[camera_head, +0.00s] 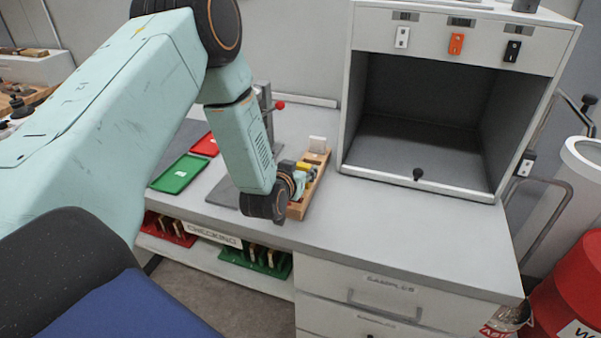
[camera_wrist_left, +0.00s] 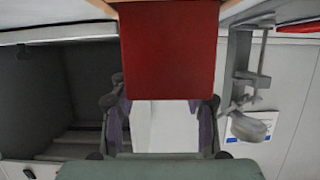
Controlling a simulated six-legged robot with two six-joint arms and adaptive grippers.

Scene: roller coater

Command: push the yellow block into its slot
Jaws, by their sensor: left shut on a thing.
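The yellow block (camera_head: 304,167) shows as a small patch at the wooden rack (camera_head: 320,163), right beside my left gripper (camera_head: 300,178). How deep it sits in its slot is hard to tell, as the gripper and wrist hide much of it. In the left wrist view, my left gripper (camera_wrist_left: 163,110) is shut on a flat red block (camera_wrist_left: 170,50), with a finger at each side. The red block hides what lies beyond it, and I cannot make out the yellow block there. My right gripper is not in view.
A white block (camera_head: 318,143) stands at the rack's far end. Green (camera_head: 180,174) and red (camera_head: 205,145) trays lie left of the arm. An open dark-lined cabinet (camera_head: 420,178) stands right of the rack. The grey bench (camera_head: 400,220) is clear in front of it.

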